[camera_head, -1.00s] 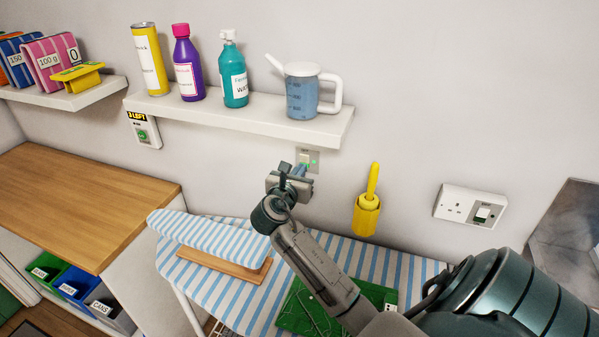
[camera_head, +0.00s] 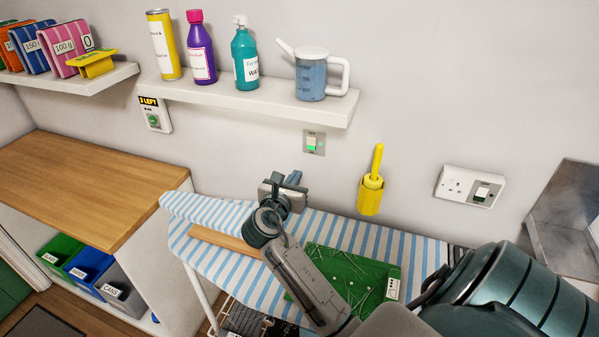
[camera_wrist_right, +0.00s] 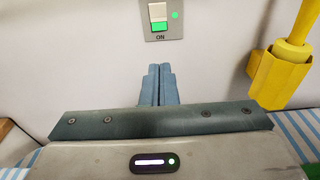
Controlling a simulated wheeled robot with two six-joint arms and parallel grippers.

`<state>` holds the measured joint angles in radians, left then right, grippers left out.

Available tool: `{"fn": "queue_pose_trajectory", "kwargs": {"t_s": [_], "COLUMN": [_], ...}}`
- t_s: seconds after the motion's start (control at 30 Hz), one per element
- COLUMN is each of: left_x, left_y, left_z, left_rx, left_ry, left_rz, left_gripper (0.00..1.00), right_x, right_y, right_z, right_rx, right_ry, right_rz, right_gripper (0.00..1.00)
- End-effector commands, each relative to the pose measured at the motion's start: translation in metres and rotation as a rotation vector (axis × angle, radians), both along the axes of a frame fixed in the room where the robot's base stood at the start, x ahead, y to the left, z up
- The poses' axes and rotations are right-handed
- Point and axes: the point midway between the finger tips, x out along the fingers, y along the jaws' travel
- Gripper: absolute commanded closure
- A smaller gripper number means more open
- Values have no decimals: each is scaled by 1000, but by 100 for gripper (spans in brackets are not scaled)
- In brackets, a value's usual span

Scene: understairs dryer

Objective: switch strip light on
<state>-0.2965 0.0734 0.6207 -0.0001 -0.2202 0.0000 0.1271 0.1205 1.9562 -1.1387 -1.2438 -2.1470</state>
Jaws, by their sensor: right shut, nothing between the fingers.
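A grey wall switch plate (camera_head: 314,142) with a rocker is on the wall under the right end of the shelf. In the right wrist view the switch (camera_wrist_right: 158,14) has a pale upper half and a green lower half, "ON" printed below and a green lamp at its right. My right gripper (camera_head: 295,178) is shut and empty, below the switch and apart from it. Its closed fingers (camera_wrist_right: 159,84) point towards the wall in the wrist view. No strip light shows. My left gripper is not in view.
A wall shelf (camera_head: 235,97) with bottles and a jug (camera_head: 312,75) is above the switch. A yellow holder with a handle (camera_head: 371,192) hangs to the right, before a socket plate (camera_head: 470,187). A striped ironing board (camera_head: 345,233) lies below, with a green board (camera_head: 350,275).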

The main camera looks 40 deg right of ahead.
Motion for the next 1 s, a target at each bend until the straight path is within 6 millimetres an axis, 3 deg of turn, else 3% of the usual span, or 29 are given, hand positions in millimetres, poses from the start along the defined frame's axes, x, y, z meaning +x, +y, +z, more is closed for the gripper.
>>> {"fn": "queue_pose_trajectory", "kwargs": {"t_s": [0.1, 0.3, 1.0], "left_x": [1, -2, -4], "left_y": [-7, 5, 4], "left_z": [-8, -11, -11], "left_rx": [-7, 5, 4], "left_ry": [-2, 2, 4], "left_rz": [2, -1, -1], "left_gripper": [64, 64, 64], "right_x": [-9, -16, -17], "right_y": [17, 30, 33], "right_z": [-5, -5, -4], "right_rx": [6, 3, 1], "right_ry": [0, -1, 0], "right_rz": [0, 0, 0], "right_gripper": [100, 100, 100]}}
